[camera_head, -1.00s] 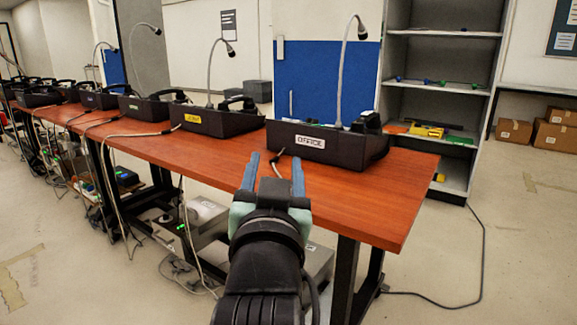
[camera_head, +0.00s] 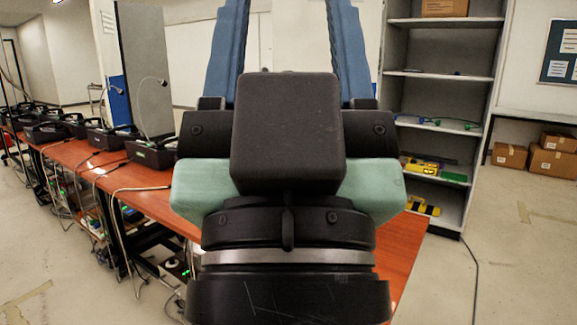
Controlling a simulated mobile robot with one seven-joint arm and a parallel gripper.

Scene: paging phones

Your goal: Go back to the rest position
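My gripper (camera_head: 290,40) is raised close in front of the camera and fills the middle of the view. Its two blue fingers point up and stand apart, with nothing seen between them; their tips run to the top edge of the picture. The red-brown table (camera_head: 135,199) lies behind and below it. A row of black paging phones (camera_head: 150,153) with gooseneck microphones stands along the table to the left. My gripper hides the nearer phones, including the one labelled OFFICE earlier.
A grey shelf unit (camera_head: 440,46) with several small items stands at the back right. Cardboard boxes (camera_head: 552,157) sit on the floor at the far right. Cables hang below the table at the left. The floor at the right (camera_head: 520,260) is mostly clear.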

